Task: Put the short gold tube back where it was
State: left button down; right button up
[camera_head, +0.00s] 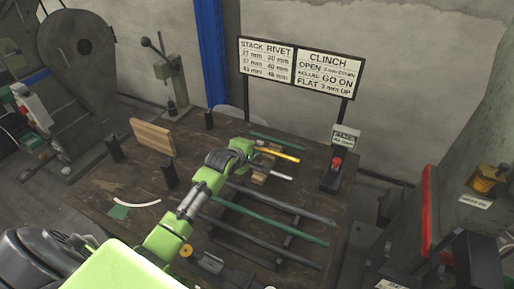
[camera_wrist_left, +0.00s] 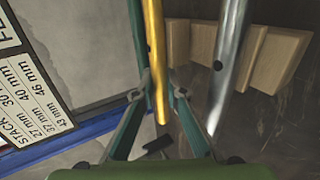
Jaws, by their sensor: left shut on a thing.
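The short gold tube (camera_head: 280,153) is at the fingertips of my left gripper (camera_head: 256,150), above the far part of the workbench. In the left wrist view the gold tube (camera_wrist_left: 154,55) runs between the two fingers of the left gripper (camera_wrist_left: 163,93), which is shut on it. A wooden rack (camera_wrist_left: 262,60) with slanted blocks lies beside and behind the tube; it shows partly in the head view (camera_head: 259,178). A silver tube (camera_wrist_left: 229,65) lies beside the gold one, across the rack. I cannot tell whether the gold tube touches the rack. My right gripper is out of view.
Long dark tubes (camera_head: 285,203) and a green tube (camera_head: 265,222) lie on a rack nearer me. Another green tube (camera_head: 277,142) lies behind the gold one. A box with a red button (camera_head: 337,163) stands right. A wooden board (camera_head: 152,137) stands left. Sign boards (camera_head: 300,68) stand behind.

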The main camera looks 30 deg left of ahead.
pick_arm(q)
jog(key=c, duration=2.3)
grip_release()
jog(key=shift+f, duration=0.1)
jog(key=shift+c, duration=0.2)
jog(key=shift+r, duration=0.2)
jog(key=v, duration=1.2)
